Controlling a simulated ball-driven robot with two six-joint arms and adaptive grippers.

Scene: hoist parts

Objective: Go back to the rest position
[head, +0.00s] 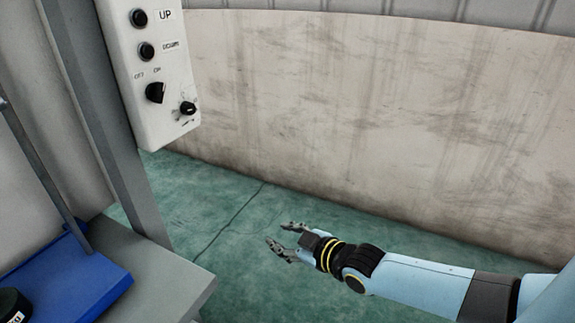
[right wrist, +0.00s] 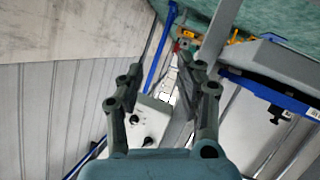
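My right gripper (head: 283,238) reaches in from the right in the head view, over the green floor. Its two fingers are spread apart with nothing between them. In the right wrist view the fingers of the right gripper (right wrist: 172,85) also stand apart and empty. A white control box (head: 152,75) with UP and DOWN buttons and two black knobs hangs at the upper left of the head view. It also shows behind the fingers in the right wrist view (right wrist: 145,122). The right gripper is clear of it. My left gripper is not in view.
A grey post (head: 112,120) stands beside the box. A grey table (head: 165,270) with a blue tray (head: 85,283) is at the lower left. A stained pale wall (head: 370,110) closes off the back. The green floor (head: 235,225) around the right gripper is clear.

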